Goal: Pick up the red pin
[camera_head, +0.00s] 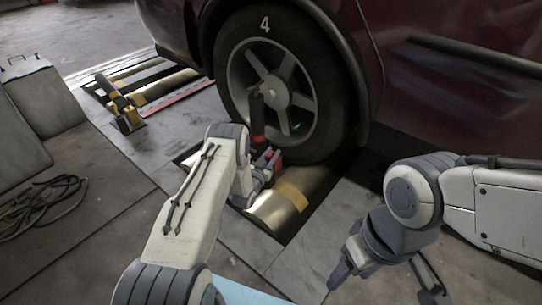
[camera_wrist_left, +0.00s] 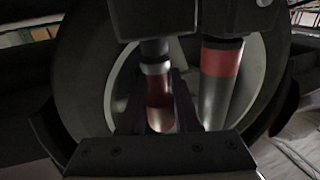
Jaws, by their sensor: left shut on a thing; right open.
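The red pin (camera_wrist_left: 160,110) shows in the left wrist view as a reddish cylinder with a metallic collar, between the dark fingers of my left gripper (camera_wrist_left: 157,103). My left gripper is shut on it. In the head view my left gripper (camera_head: 264,172) is low in front of the car wheel, with a small red part (camera_head: 277,159) beside it; my arm hides part of this spot. My right gripper (camera_head: 385,288) is open and empty at the lower right, well apart from the wheel.
The wheel (camera_head: 285,70) of a dark red car (camera_head: 450,90) stands behind the metal roller (camera_head: 275,212). A silver cylinder with a red band (camera_wrist_left: 220,75) is close right of the pin. Cables (camera_head: 45,205) lie left.

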